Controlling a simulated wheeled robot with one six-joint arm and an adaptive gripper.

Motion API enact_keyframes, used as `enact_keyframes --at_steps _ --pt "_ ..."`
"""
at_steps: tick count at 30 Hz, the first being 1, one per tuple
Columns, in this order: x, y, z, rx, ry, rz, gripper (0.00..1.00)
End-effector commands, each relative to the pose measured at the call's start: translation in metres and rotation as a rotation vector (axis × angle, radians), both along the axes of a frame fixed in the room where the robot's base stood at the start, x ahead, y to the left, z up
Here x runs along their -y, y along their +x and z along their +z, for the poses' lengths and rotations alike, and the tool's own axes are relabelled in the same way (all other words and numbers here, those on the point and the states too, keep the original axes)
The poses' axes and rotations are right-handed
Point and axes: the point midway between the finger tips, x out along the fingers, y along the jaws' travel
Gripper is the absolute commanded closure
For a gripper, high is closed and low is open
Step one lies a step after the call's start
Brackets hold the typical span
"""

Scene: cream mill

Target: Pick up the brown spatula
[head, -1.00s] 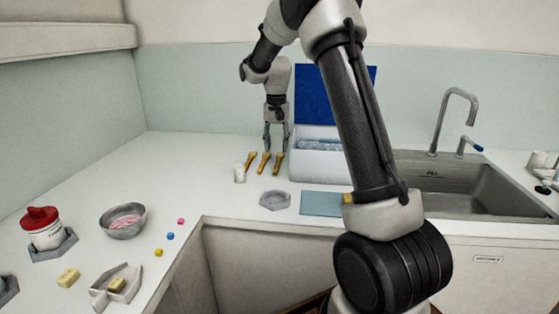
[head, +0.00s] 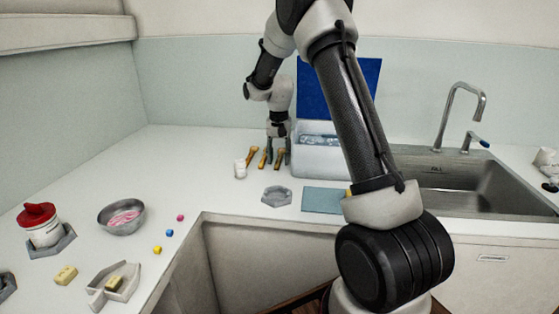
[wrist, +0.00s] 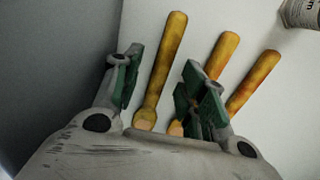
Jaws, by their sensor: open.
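Three slim yellow-brown handled tools lie side by side on the counter. In the head view they are a left one (head: 252,156), a middle one (head: 263,158) and a right one (head: 280,157). I cannot tell which is the brown spatula. My gripper (head: 277,152) is low over the right one, pointing down. In the wrist view my open gripper (wrist: 165,88) has its green-padded fingers either side of one tool (wrist: 166,60), with a gap around it. The other two handles (wrist: 222,54) (wrist: 254,82) lie outside the fingers, and the lower ends are partly hidden.
A white cup (head: 240,169) stands just left of the tools. A white bin (head: 318,160) with a blue lid (head: 338,92) stands close right. A grey hexagonal dish (head: 277,196) and blue mat (head: 322,201) lie in front. The back wall is close behind.

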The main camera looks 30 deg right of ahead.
Motion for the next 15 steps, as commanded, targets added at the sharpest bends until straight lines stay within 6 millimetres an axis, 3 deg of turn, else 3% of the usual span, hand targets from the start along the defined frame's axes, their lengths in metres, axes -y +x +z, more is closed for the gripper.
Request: enact_keyframes --at_steps 3,10,15 --pt "0.0 0.0 0.0002 0.0 0.0 0.0 0.6" --pt "0.0 0.0 0.0003 0.0 0.0 0.0 1.0" --pt "0.0 0.0 0.0004 0.0 0.0 0.0 1.0"
